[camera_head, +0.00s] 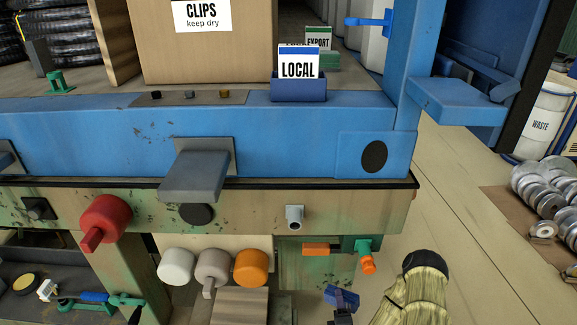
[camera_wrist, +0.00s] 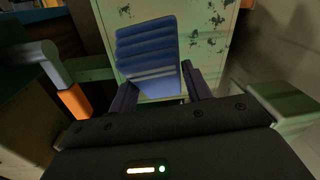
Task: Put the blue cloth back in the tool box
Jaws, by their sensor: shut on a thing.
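The blue cloth (camera_wrist: 147,50) is a folded, ribbed bundle with a paler band across it. It stands out beyond my gripper's dark fingers in the wrist view. My gripper (camera_wrist: 160,82) is shut on its near end. In the head view the cloth (camera_head: 343,295) is a small blue patch at the bottom, in my gripper (camera_head: 341,311), low in front of the bench. I cannot surely pick out the tool box; a dark recess at lower left holds a blue-handled tool (camera_head: 93,297) and a yellow-topped tin (camera_head: 24,284).
The blue bench edge (camera_head: 290,130) crosses the view above my gripper. A red knob (camera_head: 104,219), a grey block (camera_head: 196,172) and an orange-ended green valve (camera_head: 367,262) jut out. White, grey and orange knobs (camera_head: 250,266) sit lower.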

